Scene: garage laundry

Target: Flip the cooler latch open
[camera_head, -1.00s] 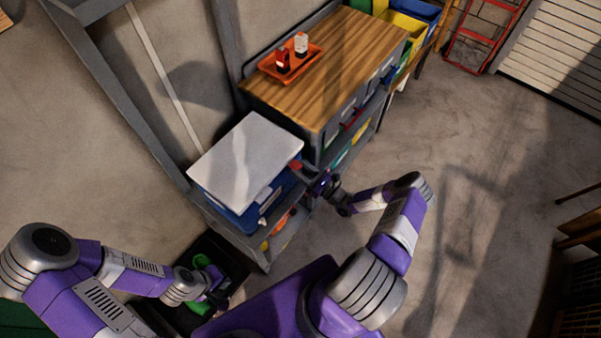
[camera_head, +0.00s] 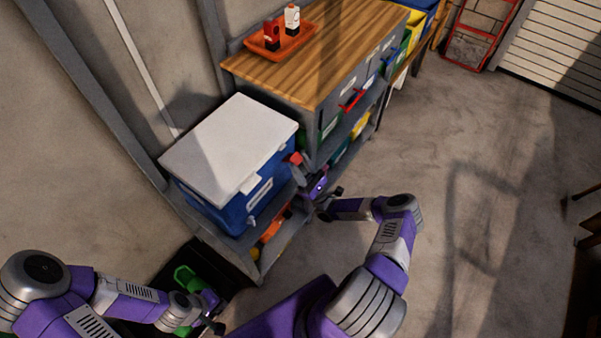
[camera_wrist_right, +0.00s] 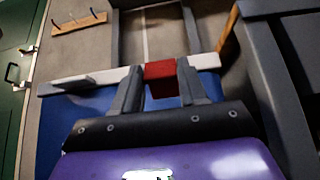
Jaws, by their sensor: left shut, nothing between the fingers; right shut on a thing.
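The cooler (camera_head: 218,205) is a blue box with a closed white lid (camera_head: 230,140), standing on the grey shelf unit. A red latch (camera_head: 295,158) sits at its right side by the lid edge; the right wrist view shows it as a red block (camera_wrist_right: 160,70) across the lid's rim. My right gripper (camera_head: 297,167) is shut on this red latch, with one finger on each side in the wrist view (camera_wrist_right: 160,85). My left gripper (camera_head: 218,322) is shut and empty, low at the lower left, apart from the cooler.
A wood-topped cabinet (camera_head: 310,65) stands close to the cooler's right and carries an orange tray (camera_head: 280,44) with bottles. A green object (camera_head: 186,275) lies in a dark area near my left gripper. Orange and yellow things sit on the shelf below. Floor at right is clear.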

